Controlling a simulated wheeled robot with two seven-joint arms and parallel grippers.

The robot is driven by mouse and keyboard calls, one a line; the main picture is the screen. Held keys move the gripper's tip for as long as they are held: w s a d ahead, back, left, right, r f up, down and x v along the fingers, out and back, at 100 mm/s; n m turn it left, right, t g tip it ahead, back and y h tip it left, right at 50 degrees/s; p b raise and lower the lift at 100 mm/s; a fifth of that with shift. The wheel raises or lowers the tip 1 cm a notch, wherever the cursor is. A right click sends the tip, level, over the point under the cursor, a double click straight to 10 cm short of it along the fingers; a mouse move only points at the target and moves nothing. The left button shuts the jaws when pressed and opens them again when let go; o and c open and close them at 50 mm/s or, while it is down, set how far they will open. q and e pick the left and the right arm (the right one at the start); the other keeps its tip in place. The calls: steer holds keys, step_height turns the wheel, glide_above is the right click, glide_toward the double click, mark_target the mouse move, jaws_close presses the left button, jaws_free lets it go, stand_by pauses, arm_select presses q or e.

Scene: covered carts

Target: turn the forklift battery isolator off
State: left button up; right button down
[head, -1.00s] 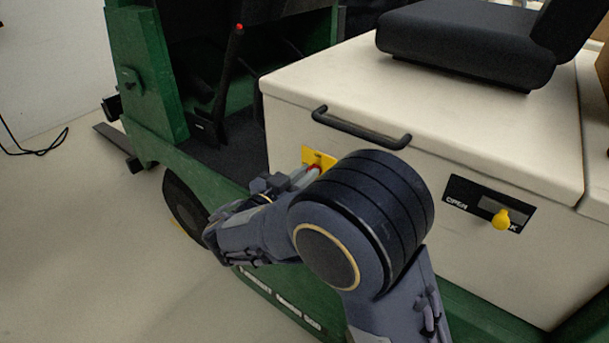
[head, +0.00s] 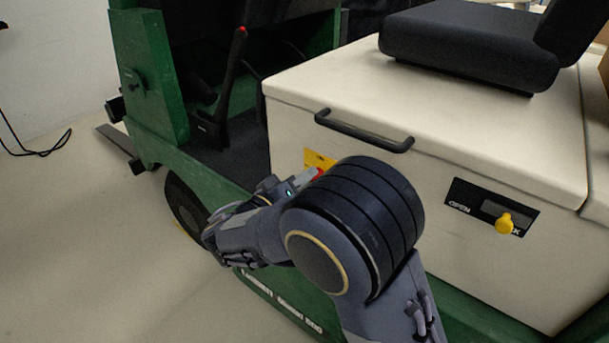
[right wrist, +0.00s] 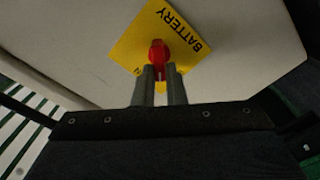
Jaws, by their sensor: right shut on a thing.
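The battery isolator is a red handle (right wrist: 158,53) on a yellow plate (right wrist: 130,50) lettered "BATTERY", on the side of the forklift's cream battery cover. My left gripper is not in view.
The cream cover (head: 450,130) has a black handle bar (head: 362,132) above my arm. A black OPEN panel with a yellow knob (head: 504,224) is to the right. A black seat (head: 465,48) is on top. Floor at the left (head: 90,240) is clear.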

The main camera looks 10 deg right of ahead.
steer(key=shift+w+a+f+n+p, duration=0.1)
steer(key=shift+f+n+p, duration=0.15)
steer(key=shift+n+p, duration=1.3)
steer(key=shift+f+n+p, duration=0.2)
steer(key=shift+n+p, duration=0.25)
steer(key=shift+n, duration=2.2)
steer(key=c, duration=1.5)
jaws_free()
steer(key=p+v, duration=0.1)
steer(key=v, duration=0.6)
steer(key=shift+s+a, duration=0.25)
steer(key=shift+a, duration=0.1)
steer(key=shift+d, duration=0.1)
